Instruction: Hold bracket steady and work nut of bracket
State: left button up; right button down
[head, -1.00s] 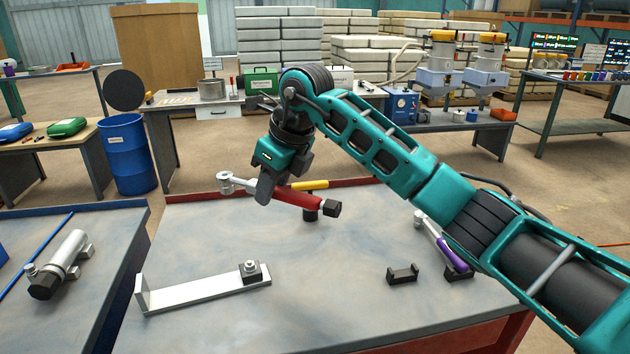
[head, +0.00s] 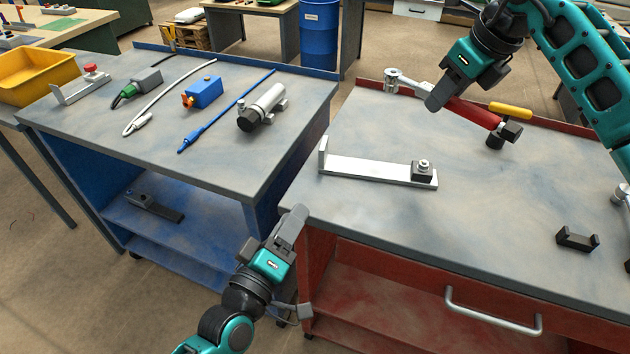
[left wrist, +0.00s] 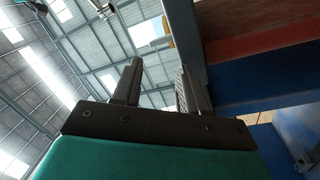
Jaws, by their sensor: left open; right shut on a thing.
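The bracket (head: 370,170) is a long silver bar with an upturned left end, lying on the red-sided table. Its nut (head: 424,163) sits on a black block near the bar's right end. My right gripper (head: 436,101) is shut on a red-handled wrench (head: 474,113) with a silver head, behind the bracket. My left gripper (head: 294,222) is in front of the table's left corner, apart from the bracket. In the left wrist view my left gripper (left wrist: 160,88) has its fingers apart with nothing between them.
A yellow-handled tool (head: 510,109) lies by the wrench. A small black holder (head: 577,238) stands at the right. A blue-sided table (head: 200,165) at left holds a silver cylinder (head: 263,108), a blue box (head: 203,93) and cables. The red-sided table is clear in front of the bracket.

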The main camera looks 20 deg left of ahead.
aim_at(325, 144)
pick_arm(q)
jog(key=w+r+n+y, duration=0.1)
jog(key=w+n, duration=0.1)
jog(key=n, duration=0.5)
jog(key=w+r+n+y, duration=0.1)
jog(key=n+y, duration=0.1)
jog(key=n, duration=0.5)
jog(key=w+r+n+y, duration=0.1)
jog(key=w+r+n, duration=0.1)
jog(key=n, duration=0.5)
jog(key=shift+w+d+t+y, duration=0.25)
jog(key=shift+w+t+y, duration=0.05)
jog(key=shift+w, duration=0.05)
jog(key=n, duration=0.2)
jog(key=w+d+n, duration=0.1)
jog(key=f+n+g, duration=0.1)
jog(key=n, duration=0.1)
jog(key=shift+w+d+n, duration=0.15)
jog(key=shift+w+n, duration=0.05)
jog(key=shift+n, duration=0.1)
jog(key=shift+w, duration=0.45)
pick_arm(e)
jog(key=shift+r, duration=0.1)
pick_arm(q)
jog(key=w, duration=1.1)
jog(key=shift+w+a+f, duration=0.1)
jog(key=shift+a, duration=0.2)
grip_shut()
